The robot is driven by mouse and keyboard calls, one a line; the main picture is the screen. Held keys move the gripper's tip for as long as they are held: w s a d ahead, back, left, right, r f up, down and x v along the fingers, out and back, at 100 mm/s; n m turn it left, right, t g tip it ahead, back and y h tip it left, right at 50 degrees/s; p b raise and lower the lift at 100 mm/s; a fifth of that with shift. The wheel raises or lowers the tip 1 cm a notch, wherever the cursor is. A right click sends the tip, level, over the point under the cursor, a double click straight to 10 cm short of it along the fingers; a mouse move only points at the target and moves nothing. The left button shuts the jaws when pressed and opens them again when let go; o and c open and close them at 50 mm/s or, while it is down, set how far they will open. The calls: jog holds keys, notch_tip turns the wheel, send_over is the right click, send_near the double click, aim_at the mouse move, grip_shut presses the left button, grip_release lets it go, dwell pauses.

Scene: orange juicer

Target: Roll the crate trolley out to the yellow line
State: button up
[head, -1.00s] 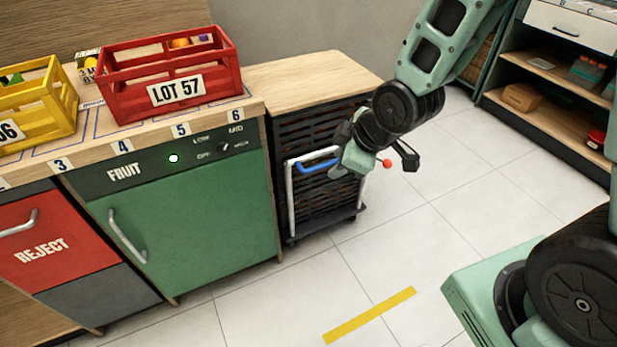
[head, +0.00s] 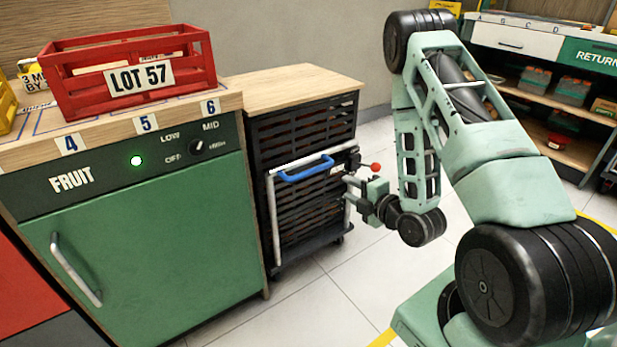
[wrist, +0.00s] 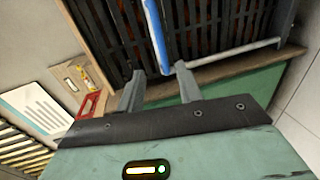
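The crate trolley (head: 305,225), a stack of black slatted crates on a dark wheeled base, stands in the bay under the wooden counter end. Its pale tubular frame carries a blue handle grip (head: 306,168), also in the wrist view (wrist: 155,35). My gripper (head: 350,181) is in front of the trolley's right side, right of the blue grip. In the wrist view my gripper (wrist: 160,70) has its two fingers apart and nothing between the tips. The blue grip's end lies just beyond them. A piece of the yellow line (head: 383,338) shows on the floor at the bottom.
The green FRUIT cabinet (head: 150,240) adjoins the trolley on the left. A red LOT 57 crate (head: 190,70) sits on the counter. A red knob (head: 376,167) shows beside my gripper. Shelves (head: 555,120) stand at the back right. Tiled floor before the trolley is clear.

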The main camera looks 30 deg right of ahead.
aim_at(315, 171)
jog(key=b+x, duration=0.5)
jog(key=x, duration=1.2)
grip_shut()
